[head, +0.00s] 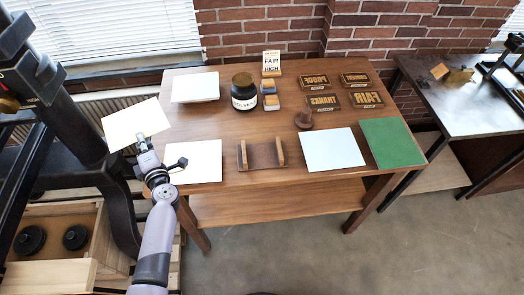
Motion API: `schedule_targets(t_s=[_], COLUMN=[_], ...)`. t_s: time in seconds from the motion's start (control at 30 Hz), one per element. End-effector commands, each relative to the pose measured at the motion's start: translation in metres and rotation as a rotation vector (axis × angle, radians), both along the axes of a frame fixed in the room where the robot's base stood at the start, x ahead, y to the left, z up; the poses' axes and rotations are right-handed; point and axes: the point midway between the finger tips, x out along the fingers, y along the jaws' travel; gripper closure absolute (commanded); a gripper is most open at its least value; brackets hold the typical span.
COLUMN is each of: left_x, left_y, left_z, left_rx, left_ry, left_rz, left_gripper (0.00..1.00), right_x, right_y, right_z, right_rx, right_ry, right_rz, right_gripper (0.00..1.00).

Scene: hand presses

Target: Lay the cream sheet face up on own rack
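A cream sheet (136,122) is at the left end of the wooden table, tilted and reaching past the table's left edge. My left gripper (143,141) is at the sheet's lower edge and looks shut on it; the fingertips are small and partly merge with the arm. Another pale sheet (196,163) lies flat at the front left of the table, beside my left arm. A whitish sheet (195,89) lies at the back left. A pale bluish sheet (331,149) lies front right, beside a green sheet (392,143). My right gripper is out of view.
A wooden stand with two uprights (262,163) is at the table's front middle. An ink jar (244,95), a small sign (271,62), a round knob (304,119) and several lettered blocks (367,99) stand behind. A dark press (75,130) rises at left.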

Motion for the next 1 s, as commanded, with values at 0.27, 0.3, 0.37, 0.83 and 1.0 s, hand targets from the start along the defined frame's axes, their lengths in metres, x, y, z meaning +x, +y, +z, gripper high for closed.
schedule_targets(t_s=[0.27, 0.3, 0.37, 0.83, 1.0], left_x=[0.0, 0.0, 0.0, -0.031, -0.081], left_y=[0.0, 0.0, 0.0, -0.016, -0.057], left_z=[0.0, 0.0, 0.0, -0.009, -0.011], left_rx=[0.0, 0.0, 0.0, 0.002, 0.001], left_ry=[0.0, 0.0, 0.0, 0.001, 0.004], left_rz=[-0.001, -0.001, -0.001, -0.073, -0.21], left_gripper=[1.0, 1.0, 1.0, 1.0, 1.0], right_x=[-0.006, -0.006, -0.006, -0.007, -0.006], right_y=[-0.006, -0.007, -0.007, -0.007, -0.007], right_z=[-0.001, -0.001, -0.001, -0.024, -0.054], right_rx=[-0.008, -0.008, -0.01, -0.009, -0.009], right_ry=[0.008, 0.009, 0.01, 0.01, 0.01], right_rz=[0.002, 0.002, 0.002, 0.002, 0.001], right_gripper=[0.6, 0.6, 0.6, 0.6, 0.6])
